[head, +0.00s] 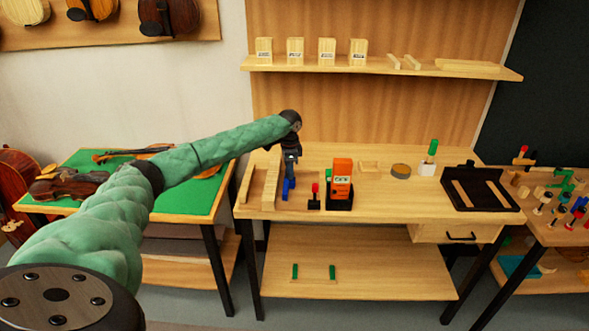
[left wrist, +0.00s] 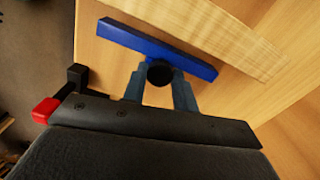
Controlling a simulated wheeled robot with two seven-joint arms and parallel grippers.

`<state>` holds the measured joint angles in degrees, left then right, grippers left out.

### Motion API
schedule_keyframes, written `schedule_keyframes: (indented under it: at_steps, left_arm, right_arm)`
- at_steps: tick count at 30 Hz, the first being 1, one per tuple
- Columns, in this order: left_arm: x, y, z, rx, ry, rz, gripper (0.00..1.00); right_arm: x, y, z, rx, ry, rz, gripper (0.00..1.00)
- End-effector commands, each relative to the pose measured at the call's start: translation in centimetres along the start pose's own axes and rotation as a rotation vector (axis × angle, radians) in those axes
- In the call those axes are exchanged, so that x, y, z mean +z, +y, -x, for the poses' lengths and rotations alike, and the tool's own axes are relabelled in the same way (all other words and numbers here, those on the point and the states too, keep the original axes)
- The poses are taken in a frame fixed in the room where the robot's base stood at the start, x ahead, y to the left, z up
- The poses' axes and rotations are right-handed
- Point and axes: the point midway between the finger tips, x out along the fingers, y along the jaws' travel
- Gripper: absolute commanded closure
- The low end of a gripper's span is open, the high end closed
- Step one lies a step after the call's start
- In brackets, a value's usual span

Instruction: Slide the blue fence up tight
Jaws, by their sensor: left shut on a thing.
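The blue fence (left wrist: 150,45) is a flat bar with a dark round knob (left wrist: 159,73) on its near side. In the head view the blue fence (head: 286,188) shows low under my left gripper (head: 290,172), on the left part of the bench. In the left wrist view the two fingers of my left gripper (left wrist: 158,88) stand on either side of the knob, shut on it. A pale wooden strip (left wrist: 232,38) lies beyond the fence, with a narrow band of bench showing between them. My right gripper is not in view.
A red-topped black piece (head: 315,197) stands just right of the fence; its red end (left wrist: 45,110) shows in the left wrist view. An orange device (head: 341,180) is farther right. Wooden strips (head: 270,185) lie left. The bench front (head: 380,211) is clear.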

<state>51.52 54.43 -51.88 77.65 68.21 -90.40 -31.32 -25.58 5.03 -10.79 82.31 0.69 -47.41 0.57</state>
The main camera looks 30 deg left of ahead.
Motion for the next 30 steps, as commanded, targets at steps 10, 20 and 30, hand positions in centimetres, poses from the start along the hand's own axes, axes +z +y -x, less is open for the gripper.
schedule_keyframes:
  at_steps: [10,20,30]
  left_arm:
    - [-0.1,0.0,0.1,-0.002,0.001,0.0,0.5]
    - [-0.1,-0.1,0.4,-0.002,0.002,-0.001,0.5]
    - [-0.1,-0.1,4.8,-0.003,0.002,-0.001,0.5]
  right_arm:
    - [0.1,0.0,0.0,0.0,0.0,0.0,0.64]
    - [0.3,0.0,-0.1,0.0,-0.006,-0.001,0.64]
    - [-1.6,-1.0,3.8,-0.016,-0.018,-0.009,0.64]
